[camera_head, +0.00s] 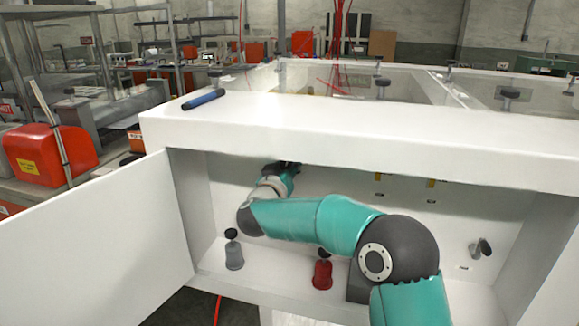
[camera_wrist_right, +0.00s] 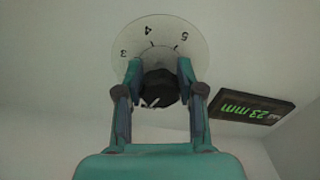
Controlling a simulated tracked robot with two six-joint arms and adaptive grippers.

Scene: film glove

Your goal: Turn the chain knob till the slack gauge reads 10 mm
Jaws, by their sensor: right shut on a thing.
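My right gripper (camera_head: 290,167) reaches into the white cabinet, close under its top at the back wall; its fingers are mostly hidden in the head view. In the right wrist view my right gripper (camera_wrist_right: 160,85) is shut on the black chain knob (camera_wrist_right: 160,88), with a finger on each side. Behind the knob is a pale round dial (camera_wrist_right: 133,35) marked 3, 4 and 5. The slack gauge (camera_wrist_right: 252,112), a dark display with green digits, is to the right of the knob. It appears upside down and reads 23 mm. My left gripper is not in view.
A grey fitting (camera_head: 234,258) and a red fitting (camera_head: 322,275), both black-topped, stand on the cabinet floor. A small dark knob (camera_head: 481,248) is at the cabinet's right. An open white door (camera_head: 95,245) is at left. A blue cylinder (camera_head: 203,99) lies on top.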

